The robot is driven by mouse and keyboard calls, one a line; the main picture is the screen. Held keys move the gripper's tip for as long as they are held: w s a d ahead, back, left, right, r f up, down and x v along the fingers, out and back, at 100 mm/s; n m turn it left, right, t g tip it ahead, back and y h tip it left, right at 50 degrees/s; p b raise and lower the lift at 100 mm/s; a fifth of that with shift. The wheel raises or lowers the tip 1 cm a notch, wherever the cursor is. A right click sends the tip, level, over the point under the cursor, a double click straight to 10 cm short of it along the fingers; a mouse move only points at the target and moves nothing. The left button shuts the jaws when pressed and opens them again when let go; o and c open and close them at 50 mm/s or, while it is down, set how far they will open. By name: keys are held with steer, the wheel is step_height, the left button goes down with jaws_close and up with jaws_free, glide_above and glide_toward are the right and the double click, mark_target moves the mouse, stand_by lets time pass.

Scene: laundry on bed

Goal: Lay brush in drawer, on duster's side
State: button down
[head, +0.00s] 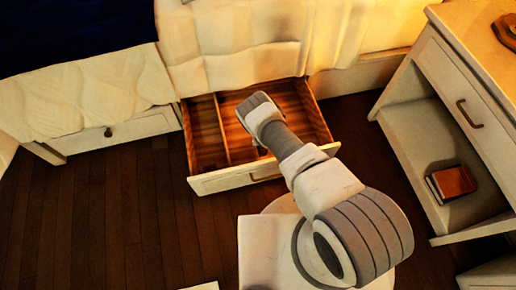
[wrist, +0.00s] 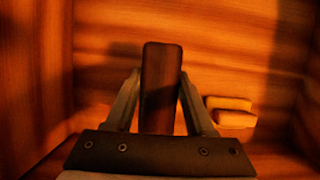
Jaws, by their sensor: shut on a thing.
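The open drawer (head: 221,183) is split by a thin divider (head: 222,130) into a narrow left and a wider right compartment. My arm reaches down over the right compartment and hides the fingertips in the head view. In the wrist view my gripper (wrist: 160,82) is shut on the brush (wrist: 161,70), a dark brown block between the two fingers, inside the wooden drawer. I cannot tell whether the brush touches the drawer floor. A pale yellowish thing (wrist: 230,112) lies to the right of my gripper, partly behind it; it may be the duster. The left compartment looks empty.
A bed with a pale hanging cover (head: 235,45) stands behind the drawer. A closed drawer (head: 110,132) is at left. A desk (head: 455,90) with a shelf holding a reddish-brown book (head: 455,182) stands at right. The dark floor (head: 90,220) at left is clear.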

steer(key=shift+s+a+f, duration=0.1)
steer(key=shift+a+f, duration=0.3)
steer(key=shift+a, duration=0.1)
step_height(320, 180, down, 4)
steer(key=b, duration=0.2)
steer(key=shift+b, duration=0.35)
steer(key=shift+r, duration=0.15)
steer(key=shift+c, duration=1.3)
jaws_free()
